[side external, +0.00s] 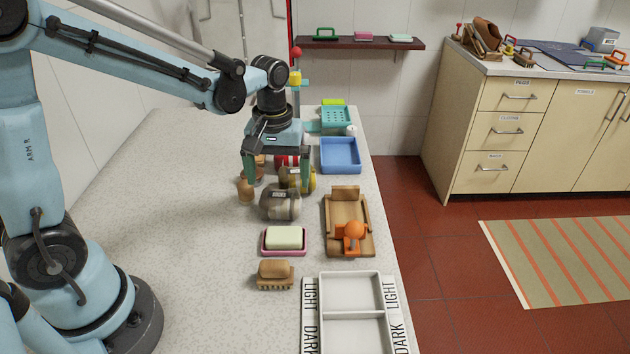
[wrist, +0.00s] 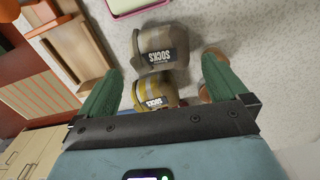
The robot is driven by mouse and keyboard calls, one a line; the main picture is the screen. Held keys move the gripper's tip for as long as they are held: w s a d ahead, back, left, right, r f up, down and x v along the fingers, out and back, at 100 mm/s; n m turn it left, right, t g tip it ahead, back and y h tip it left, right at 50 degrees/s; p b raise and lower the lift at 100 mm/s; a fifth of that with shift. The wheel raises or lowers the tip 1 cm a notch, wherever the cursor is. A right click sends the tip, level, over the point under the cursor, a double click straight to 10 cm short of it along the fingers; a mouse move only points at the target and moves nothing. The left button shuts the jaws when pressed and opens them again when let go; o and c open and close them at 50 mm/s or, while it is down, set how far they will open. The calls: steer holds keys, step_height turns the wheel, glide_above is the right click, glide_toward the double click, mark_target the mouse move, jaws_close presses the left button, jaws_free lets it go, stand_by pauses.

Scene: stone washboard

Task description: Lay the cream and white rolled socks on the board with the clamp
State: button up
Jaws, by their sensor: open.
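A rolled pair of socks (side external: 280,203), taupe-grey with a paler cream band and a SOCKS label, lies on the counter. It also shows in the wrist view (wrist: 158,42). A yellow and grey striped roll (wrist: 157,91) lies behind it and is partly hidden by my gripper in the side view. I see no plainly cream and white roll. My gripper (side external: 277,183) points down, open and empty, its green fingers on either side of the yellow roll in the wrist view. The wooden board (side external: 347,204) with an orange clamp (side external: 353,234) lies right of the rolls.
A red roll (side external: 287,161) and wooden pegs (side external: 245,189) stand close to my gripper. A blue tray (side external: 341,155) lies behind the board. A soap dish (side external: 283,241), a brush (side external: 275,274) and a white LIGHT/DARK tray (side external: 351,291) are nearer. The counter's left is clear.

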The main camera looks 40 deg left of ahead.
mark_target(277, 197)
step_height(277, 197, up, 4)
steer(key=shift+r, duration=0.2)
steer(key=s+d+r+m+t, duration=0.1)
steer(key=s+m+t, duration=0.5)
steer(key=s+m, duration=0.1)
steer(key=shift+s+d+r+m+t, duration=0.2)
steer(key=shift+d+r+m+t, duration=0.1)
steer(key=shift+r+t, duration=0.1)
steer(key=shift+s, duration=0.1)
steer(key=shift+c, duration=0.5)
steer(key=c, duration=0.5)
steer(key=shift+o, duration=0.2)
steer(key=shift+m, duration=0.3)
